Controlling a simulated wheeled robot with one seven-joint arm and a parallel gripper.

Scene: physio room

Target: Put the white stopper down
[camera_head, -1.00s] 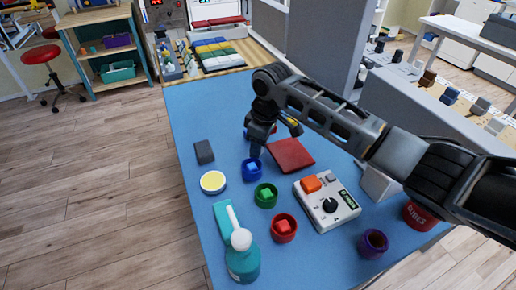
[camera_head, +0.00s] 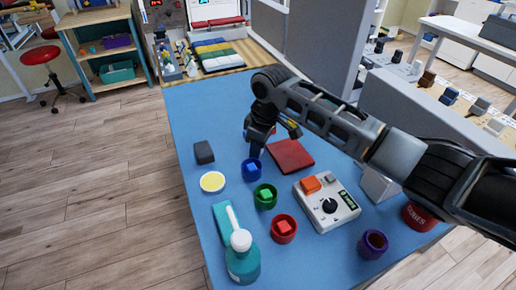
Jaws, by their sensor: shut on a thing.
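My gripper (camera_head: 256,150) hangs over the blue table, just behind the blue cup (camera_head: 252,168) and left of the dark red square pad (camera_head: 290,155). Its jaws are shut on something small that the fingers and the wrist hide. I cannot make out the white stopper itself or its tilt. I cannot tell whether the fingertips touch the blue cup's rim or are only in line with it.
Green (camera_head: 265,196), red (camera_head: 283,228) and purple (camera_head: 373,244) cups stand on the blue table (camera_head: 190,115). A switch box (camera_head: 326,203), teal bottle (camera_head: 242,263), yellow-topped disc (camera_head: 212,181) and dark block (camera_head: 204,152) are nearby. The table's far left is clear.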

